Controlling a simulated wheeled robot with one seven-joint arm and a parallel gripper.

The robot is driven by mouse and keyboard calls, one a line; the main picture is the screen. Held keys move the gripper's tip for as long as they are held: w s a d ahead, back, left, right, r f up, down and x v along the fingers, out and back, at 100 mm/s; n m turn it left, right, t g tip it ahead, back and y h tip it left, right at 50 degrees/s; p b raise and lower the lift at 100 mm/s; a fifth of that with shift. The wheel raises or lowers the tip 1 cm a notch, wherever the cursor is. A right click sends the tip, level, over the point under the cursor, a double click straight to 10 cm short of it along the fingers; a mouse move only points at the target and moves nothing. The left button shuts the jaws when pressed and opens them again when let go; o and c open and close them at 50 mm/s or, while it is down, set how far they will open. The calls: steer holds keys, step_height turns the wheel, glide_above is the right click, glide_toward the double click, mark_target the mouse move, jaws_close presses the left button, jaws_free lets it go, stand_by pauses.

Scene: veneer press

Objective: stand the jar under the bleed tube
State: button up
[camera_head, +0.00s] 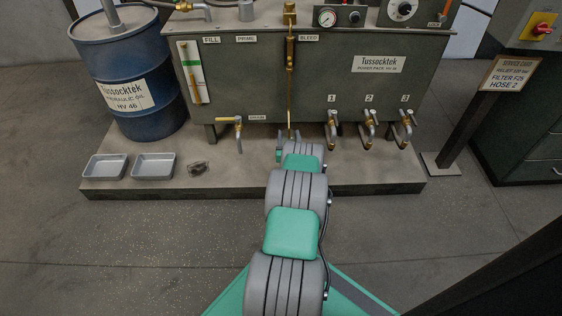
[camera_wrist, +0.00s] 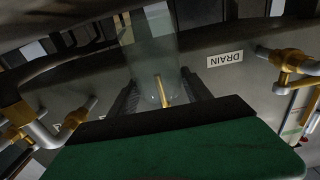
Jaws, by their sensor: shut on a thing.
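The clear glass jar (camera_wrist: 155,58) shows in the wrist view, between the two dark fingers of my gripper (camera_wrist: 160,88), which is shut on it. The brass end of the bleed tube (camera_wrist: 162,91) shows through or beside the glass; I cannot tell whether it is inside the jar. In the head view the bleed tube (camera_head: 290,88) hangs down the tank's front below the BLEED label, and its lower end meets the top of my arm in the picture. My arm hides the jar and most of the gripper there. I cannot tell whether the jar touches the plinth.
The tank (camera_head: 250,75) stands on a low plinth (camera_head: 240,175). A drain tap (camera_head: 238,132) is left of my arm; numbered taps (camera_head: 369,128) are to the right. Two grey trays (camera_head: 153,166), a small dark part (camera_head: 198,168) and a blue drum (camera_head: 122,75) are left.

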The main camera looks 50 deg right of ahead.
step_height(320, 180, down, 10)
steer(key=b, duration=0.4)
steer(key=shift+b, duration=0.3)
steer(key=shift+r, duration=0.2)
steer(key=shift+f, duration=0.15)
steer(key=o, duration=1.5)
